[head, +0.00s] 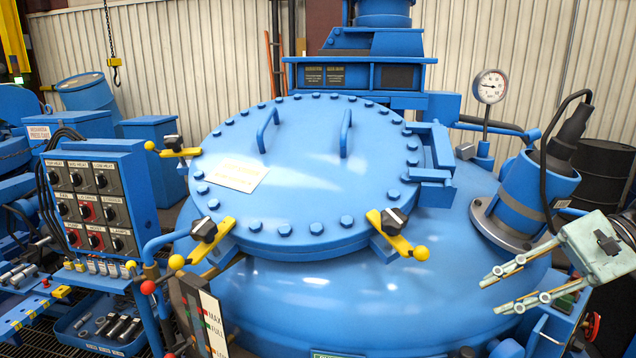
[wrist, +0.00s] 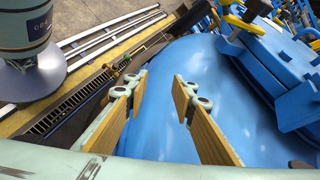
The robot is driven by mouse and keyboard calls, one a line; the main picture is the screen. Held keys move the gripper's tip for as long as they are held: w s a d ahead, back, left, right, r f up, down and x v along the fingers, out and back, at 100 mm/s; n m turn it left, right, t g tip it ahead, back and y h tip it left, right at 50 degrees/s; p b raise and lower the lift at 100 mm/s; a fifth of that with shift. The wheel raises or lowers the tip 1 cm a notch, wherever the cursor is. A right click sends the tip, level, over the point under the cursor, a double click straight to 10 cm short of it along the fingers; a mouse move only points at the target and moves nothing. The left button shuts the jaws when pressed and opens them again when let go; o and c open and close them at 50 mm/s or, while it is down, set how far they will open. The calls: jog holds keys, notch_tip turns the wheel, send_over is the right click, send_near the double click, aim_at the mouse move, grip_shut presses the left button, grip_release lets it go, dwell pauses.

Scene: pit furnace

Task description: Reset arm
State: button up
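My gripper (head: 512,288) is at the right of the head view, beside the blue furnace vessel (head: 330,298), with its two fingers apart and nothing between them. In the wrist view my gripper (wrist: 159,98) also shows open, with two tan-padded fingers above the vessel's blue surface (wrist: 215,75). The round bolted lid (head: 300,190) lies shut on top of the vessel. Whether the fingers touch the vessel cannot be told.
Yellow-handled clamps (head: 397,233) ring the lid. A switch panel (head: 95,200) stands at the left. A pressure gauge (head: 490,87) and a cabled blue cylinder (head: 530,190) rise at the right. A level board (head: 203,318) stands in front. Free air lies above the lid.

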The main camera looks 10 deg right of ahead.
jog(key=s+a+r+n+h, duration=0.3)
jog(key=s+a+n, duration=0.1)
jog(key=s+a, duration=0.3)
jog(key=s+a+r+n+h+b, duration=0.1)
jog(key=s+a+r+n+h, duration=0.2)
jog(key=s+a, duration=0.3)
jog(key=s+a+r+n+t+h+b, duration=0.1)
jog(key=s+a+r+n+h, duration=0.2)
jog(key=s+a+n+h, duration=0.2)
jog(key=shift+s+a+n, duration=0.3)
jog(key=shift+s+a, duration=1.05)
jog(key=shift+a, duration=0.85)
jog(key=shift+r, duration=0.1)
dwell(0.6)
